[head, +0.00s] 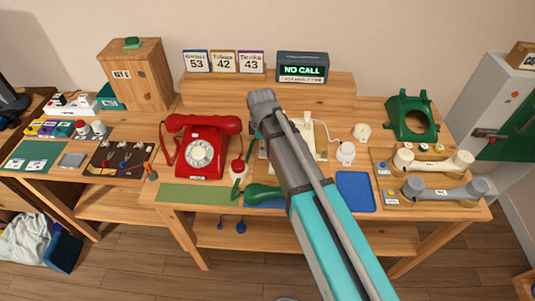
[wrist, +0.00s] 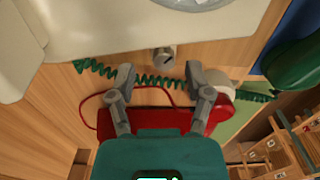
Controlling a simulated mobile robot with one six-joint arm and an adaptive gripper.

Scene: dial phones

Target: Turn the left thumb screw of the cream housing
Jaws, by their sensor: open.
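The cream housing (head: 320,135) stands mid-table in the head view, largely hidden behind my arm. In the wrist view its cream edge (wrist: 110,30) fills the top. A small grey thumb screw (wrist: 164,57) with a dark slot sticks out below that edge. Only this screw shows, and I cannot confirm from the picture that it is the left one. My gripper (wrist: 160,77) is open and empty. Its two grey fingertips are spread left and right of the screw, a little below it in the picture; no contact is visible. In the head view my gripper is not clearly visible.
A green coiled cord (wrist: 155,82) runs behind my fingers. The red phone (head: 201,150) stands left of the housing. A green handset (head: 262,192) lies at the front, partly behind my arm. A blue mat (head: 355,191) lies bare to the right.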

